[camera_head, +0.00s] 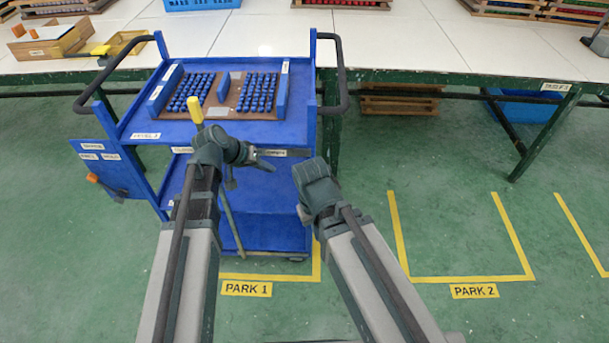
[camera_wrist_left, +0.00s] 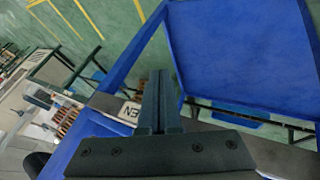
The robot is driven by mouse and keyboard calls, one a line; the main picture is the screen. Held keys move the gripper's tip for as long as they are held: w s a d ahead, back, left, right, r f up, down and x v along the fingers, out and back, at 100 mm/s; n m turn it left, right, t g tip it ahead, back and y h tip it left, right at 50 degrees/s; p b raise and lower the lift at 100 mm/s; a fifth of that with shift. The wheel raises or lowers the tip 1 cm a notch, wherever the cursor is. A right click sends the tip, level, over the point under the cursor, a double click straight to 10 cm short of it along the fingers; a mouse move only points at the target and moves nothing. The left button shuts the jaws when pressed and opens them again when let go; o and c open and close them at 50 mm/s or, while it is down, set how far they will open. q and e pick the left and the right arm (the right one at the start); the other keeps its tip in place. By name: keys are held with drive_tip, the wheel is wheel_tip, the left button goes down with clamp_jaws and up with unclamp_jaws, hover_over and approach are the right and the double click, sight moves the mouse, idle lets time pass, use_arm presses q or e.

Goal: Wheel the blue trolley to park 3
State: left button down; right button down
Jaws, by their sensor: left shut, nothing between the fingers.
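The blue trolley (camera_head: 230,132) stands left of centre in the head view, at the yellow-lined bay marked PARK 1 (camera_head: 246,289). It has black side handles (camera_head: 343,75) and carries a board of blue pegs (camera_head: 228,95). My left gripper (camera_head: 268,163) is shut and empty at the trolley's near edge, pointing right; I cannot tell whether it touches. In the left wrist view its fingers (camera_wrist_left: 158,105) are together in front of the blue panels. My right arm ends low in front of the trolley; its fingers are hidden. No PARK 3 label shows.
The PARK 2 bay (camera_head: 474,291) is empty, with another yellow line (camera_head: 580,232) further right. A long white table (camera_head: 410,45) on green legs runs behind. Green floor is clear at right.

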use_arm(q)
drive_tip(key=w+d+f+b, duration=0.3)
drive_tip(key=d+f+b, duration=0.5)
drive_tip(key=d, duration=0.1)
idle(0.3)
